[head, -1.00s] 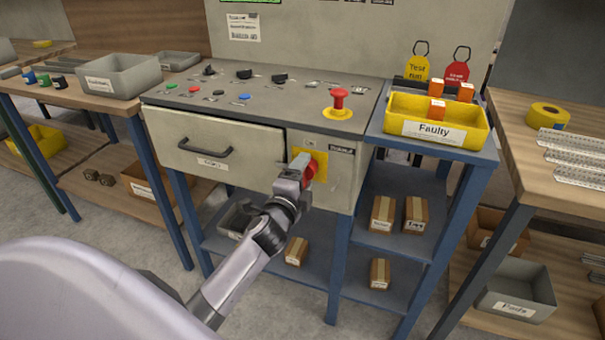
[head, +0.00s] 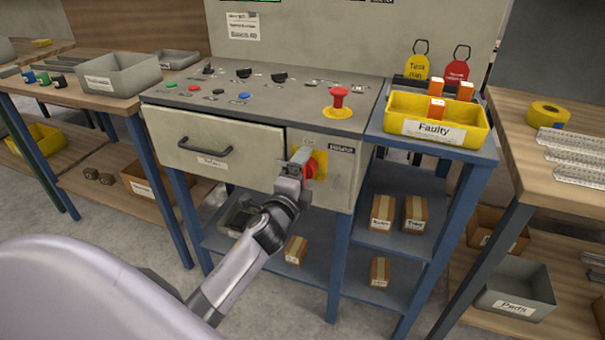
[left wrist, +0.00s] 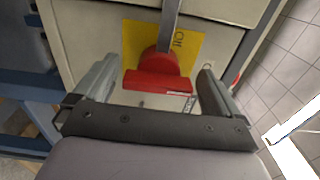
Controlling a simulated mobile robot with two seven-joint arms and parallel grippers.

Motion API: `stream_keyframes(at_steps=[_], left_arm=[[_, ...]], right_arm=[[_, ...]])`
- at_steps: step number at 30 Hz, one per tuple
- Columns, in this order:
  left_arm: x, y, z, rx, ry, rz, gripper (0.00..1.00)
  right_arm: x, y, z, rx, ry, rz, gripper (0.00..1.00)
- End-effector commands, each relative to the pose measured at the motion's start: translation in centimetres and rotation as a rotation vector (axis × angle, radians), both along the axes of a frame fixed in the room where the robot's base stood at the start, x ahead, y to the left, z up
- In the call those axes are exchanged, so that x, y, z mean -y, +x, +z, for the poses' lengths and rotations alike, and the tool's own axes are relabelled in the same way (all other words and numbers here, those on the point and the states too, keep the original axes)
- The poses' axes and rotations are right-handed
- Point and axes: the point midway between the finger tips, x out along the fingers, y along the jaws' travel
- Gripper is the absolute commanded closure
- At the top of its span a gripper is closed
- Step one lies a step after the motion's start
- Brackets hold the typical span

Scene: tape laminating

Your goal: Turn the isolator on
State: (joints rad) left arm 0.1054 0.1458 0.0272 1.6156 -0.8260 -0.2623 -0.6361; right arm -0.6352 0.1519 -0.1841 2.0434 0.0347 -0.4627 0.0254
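The isolator is a red rotary knob (head: 310,168) on a yellow plate (head: 321,164), on the front of the grey control cabinet below an "Isolator" label (head: 341,149). My left gripper (head: 299,162) is right in front of it and partly hides it. In the left wrist view the red knob (left wrist: 158,75) lies between the two spread fingers of my left gripper (left wrist: 155,82), with a gap on each side. The yellow plate (left wrist: 188,45) shows behind, with partly readable lettering. A grey bar (left wrist: 170,20) runs up from the knob. My right gripper is not in view.
A red emergency-stop button (head: 338,98) stands on the panel top above the isolator. A drawer with a dark handle (head: 205,150) is to the left. A yellow "Faulty" bin (head: 453,138) and blue shelves with small boxes (head: 383,212) are to the right.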

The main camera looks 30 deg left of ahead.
Motion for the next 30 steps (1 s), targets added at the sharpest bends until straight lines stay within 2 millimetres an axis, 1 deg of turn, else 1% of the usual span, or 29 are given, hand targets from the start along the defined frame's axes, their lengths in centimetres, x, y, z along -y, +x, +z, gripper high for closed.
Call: stream_keyframes(at_steps=[4,7,15,21,25,30], left_arm=[[0.1,-0.3,-0.1,-0.001,-0.002,-0.001,0.02],[0.3,-1.0,-0.2,-0.003,-0.003,-0.001,0.02],[1.1,-4.7,-0.1,-0.003,-0.002,0.000,0.02],[1.6,-6.5,-0.1,-0.001,-0.001,0.000,0.02],[1.7,-6.9,0.0,0.000,0.000,0.000,0.02],[1.7,-6.9,0.0,0.000,0.000,0.000,0.02]], right_arm=[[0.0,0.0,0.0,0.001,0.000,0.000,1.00],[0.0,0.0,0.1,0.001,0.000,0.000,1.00],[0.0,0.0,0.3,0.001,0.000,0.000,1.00],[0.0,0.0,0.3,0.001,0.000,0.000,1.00],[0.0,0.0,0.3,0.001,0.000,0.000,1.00],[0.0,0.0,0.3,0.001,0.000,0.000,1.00]])
